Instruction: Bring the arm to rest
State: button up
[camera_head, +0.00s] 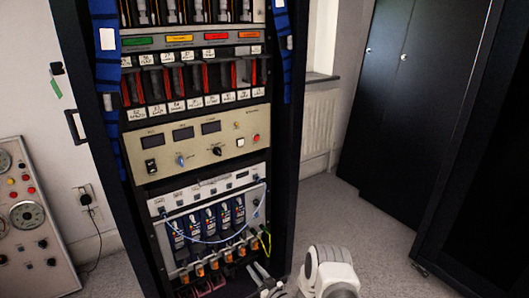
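The white rounded part of my own arm (331,272) shows at the bottom edge, right of centre, in front of the rack's lower right corner. A tall black equipment rack (286,150) fills the middle of the view. It holds a beige panel (196,145) with dark displays, knobs and a red button. Below it is a white panel (207,189) with blue cables and several dark modules.
A grey panel with dials (35,225) stands at the left. A wall outlet (86,197) with a plugged cable is beside it. Dark cabinets (420,90) stand at the right. The grey carpet (375,235) is clear between rack and cabinets.

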jog(key=w+d+r+g+h, duration=0.1)
jog(key=w+d+r+h, duration=0.15)
jog(key=r, duration=0.55)
jog(key=w+d+r+h, duration=0.1)
jog(key=w+d+r, duration=0.15)
jog(key=r, duration=0.55)
jog(key=w+d+r+g+h, duration=0.1)
jog(key=w+r, duration=0.2)
jog(key=r, duration=0.5)
jog(key=s+d+r+m+g+h, duration=0.1)
jog(key=s+d+r+h, duration=0.2)
jog(key=r, duration=0.5)
jog(key=s+d+r+m+g, duration=0.1)
jog(key=s+d+r, duration=0.35)
jog(key=r, duration=0.25)
jog(key=s+d+r+m+g+h, duration=0.15)
jog(key=s+r, duration=0.35)
jog(key=s, duration=0.7)
jog(key=s+d+r+m+g+h, duration=0.1)
jog(key=s+d+r+m, duration=0.3)
jog(key=s, duration=0.8)
jog(key=s+a+g, duration=0.1)
jog(key=s+g, duration=0.1)
jog(key=s, duration=1.2)
notch_tip(320, 180, up, 28)
jog(key=s+p, duration=0.1)
jog(key=p, duration=2.7)
jog(key=shift+s+a+n+y, duration=0.15)
jog(key=shift+n+y, duration=0.15)
jog(key=shift+n, duration=0.05)
